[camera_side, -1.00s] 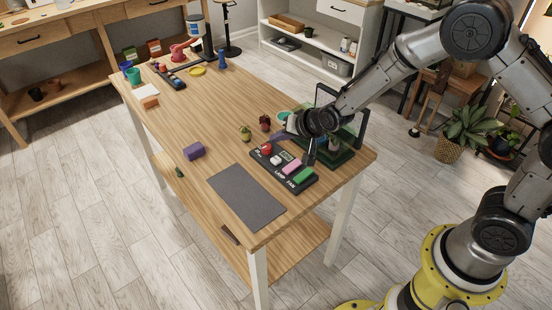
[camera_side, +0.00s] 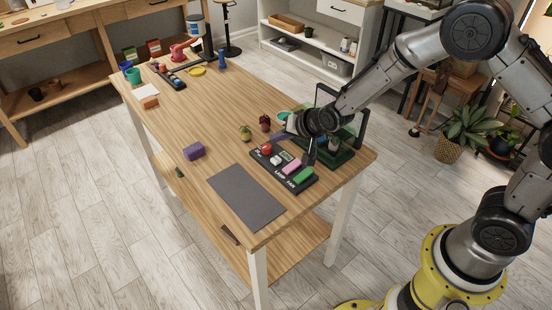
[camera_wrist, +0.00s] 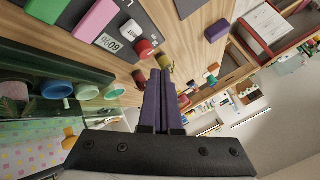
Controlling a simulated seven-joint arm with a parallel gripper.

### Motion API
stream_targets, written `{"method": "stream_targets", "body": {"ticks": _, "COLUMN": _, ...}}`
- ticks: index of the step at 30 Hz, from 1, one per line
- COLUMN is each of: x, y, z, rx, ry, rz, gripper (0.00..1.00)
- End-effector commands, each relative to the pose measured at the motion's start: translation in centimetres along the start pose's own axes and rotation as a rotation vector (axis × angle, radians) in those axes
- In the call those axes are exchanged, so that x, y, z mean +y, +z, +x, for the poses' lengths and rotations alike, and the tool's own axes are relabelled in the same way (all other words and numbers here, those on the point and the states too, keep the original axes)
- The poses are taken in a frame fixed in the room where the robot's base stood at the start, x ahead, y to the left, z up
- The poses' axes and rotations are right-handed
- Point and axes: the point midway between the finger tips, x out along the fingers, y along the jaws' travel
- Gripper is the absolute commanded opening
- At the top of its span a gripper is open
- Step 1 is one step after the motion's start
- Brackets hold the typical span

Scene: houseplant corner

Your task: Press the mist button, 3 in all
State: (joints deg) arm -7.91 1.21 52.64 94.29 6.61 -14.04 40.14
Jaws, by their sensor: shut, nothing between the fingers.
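The dark control panel (camera_side: 290,177) lies on the table near its right end. It carries a red knob (camera_side: 266,149), a white button (camera_side: 276,160), a small display, a pink button (camera_side: 292,167) and a green button (camera_side: 303,175). In the wrist view, MIST lettering (camera_wrist: 129,30) shows at the white block beside the red knob (camera_wrist: 144,49) and the display (camera_wrist: 108,43). My gripper (camera_side: 279,137) is above the panel's far edge, apart from the buttons. Its purple fingers (camera_wrist: 160,73) are together and empty; the display digits are hard to read.
A dark green tray (camera_side: 334,158) with a frame and pots stands right behind the panel, close to my wrist. A grey mat (camera_side: 245,197) and purple block (camera_side: 194,151) lie at the front.

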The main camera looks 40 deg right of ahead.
Motion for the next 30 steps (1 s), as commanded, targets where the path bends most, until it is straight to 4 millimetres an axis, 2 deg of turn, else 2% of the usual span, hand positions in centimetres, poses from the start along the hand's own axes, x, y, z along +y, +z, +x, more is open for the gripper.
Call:
{"method": "stream_targets", "body": {"ticks": 17, "x": 0.0, "y": 0.0, "z": 0.0, "rx": 0.0, "ry": 0.0, "rz": 0.0, "gripper": 0.0}}
{"method": "stream_targets", "body": {"ticks": 25, "x": -1.7, "y": -1.8, "z": -2.2, "rx": 0.002, "ry": -0.001, "rz": 0.0, "gripper": 0.0}}
{"method": "stream_targets", "body": {"ticks": 30, "x": -1.9, "y": -2.0, "z": -2.7, "rx": -0.001, "ry": 0.001, "rz": 0.0, "gripper": 0.0}}
